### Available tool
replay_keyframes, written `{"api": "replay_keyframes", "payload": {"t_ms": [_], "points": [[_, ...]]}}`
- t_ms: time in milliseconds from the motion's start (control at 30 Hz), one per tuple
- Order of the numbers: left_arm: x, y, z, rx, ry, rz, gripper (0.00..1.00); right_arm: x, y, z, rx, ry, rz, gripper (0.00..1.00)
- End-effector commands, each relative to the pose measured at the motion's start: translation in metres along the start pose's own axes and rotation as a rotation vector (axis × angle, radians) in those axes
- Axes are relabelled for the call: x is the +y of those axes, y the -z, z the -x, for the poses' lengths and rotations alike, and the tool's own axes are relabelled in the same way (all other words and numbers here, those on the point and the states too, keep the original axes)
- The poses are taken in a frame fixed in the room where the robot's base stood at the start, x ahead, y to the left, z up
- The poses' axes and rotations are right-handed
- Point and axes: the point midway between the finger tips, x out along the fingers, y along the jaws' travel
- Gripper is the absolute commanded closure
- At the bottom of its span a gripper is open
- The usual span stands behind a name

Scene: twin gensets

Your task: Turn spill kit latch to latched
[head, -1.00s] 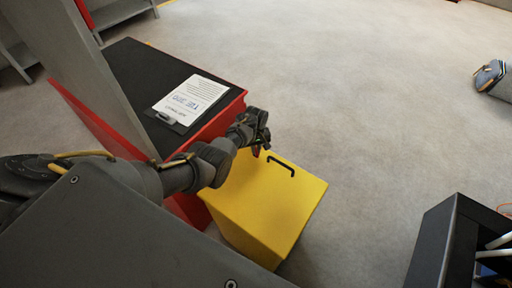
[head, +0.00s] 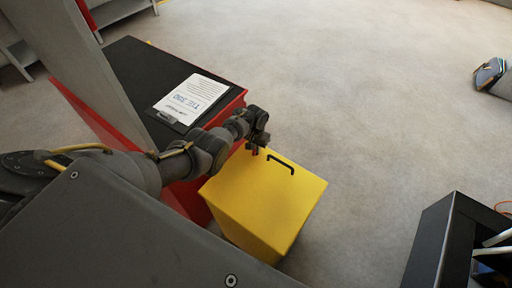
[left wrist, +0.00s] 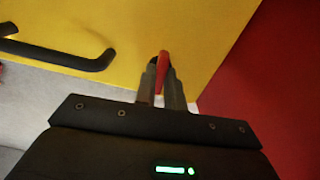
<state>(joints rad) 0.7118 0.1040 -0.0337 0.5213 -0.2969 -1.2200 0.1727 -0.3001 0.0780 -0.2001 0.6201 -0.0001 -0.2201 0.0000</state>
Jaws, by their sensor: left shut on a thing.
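The yellow spill kit box (head: 262,205) stands on the floor in the head view, with a black handle (head: 282,163) on its top. It also fills the upper part of the left wrist view (left wrist: 200,25). A small red latch (left wrist: 163,62) shows against the yellow face in the left wrist view. My left gripper (left wrist: 160,80) is shut on this latch, its two fingers on either side of it. In the head view my left gripper (head: 256,148) is at the box's far left edge and mostly hides the latch. My right gripper is not in view.
A red cabinet with a black top (head: 130,75) stands left of the box, close to my left arm. A clipboard with a printed sheet (head: 190,98) lies on it. A dark open case (head: 440,240) is at the lower right.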

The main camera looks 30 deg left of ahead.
Motion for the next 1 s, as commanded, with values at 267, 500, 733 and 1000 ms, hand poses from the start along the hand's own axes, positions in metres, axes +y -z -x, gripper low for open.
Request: {"api": "replay_keyframes", "payload": {"t_ms": [267,500,733,1000], "points": [[0.0,0.0004,0.0002,0.001,0.0,-0.077,1.0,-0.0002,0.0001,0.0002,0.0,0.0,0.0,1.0],[0.0001,0.0005,0.0002,0.002,0.0,-0.092,1.0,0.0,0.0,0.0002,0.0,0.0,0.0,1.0],[0.0001,0.0006,0.0003,0.002,0.0,-0.092,1.0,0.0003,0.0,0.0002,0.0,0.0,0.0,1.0],[0.0001,0.0004,0.0002,0.001,0.0,-0.091,0.67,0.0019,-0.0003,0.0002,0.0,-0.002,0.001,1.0]]}}
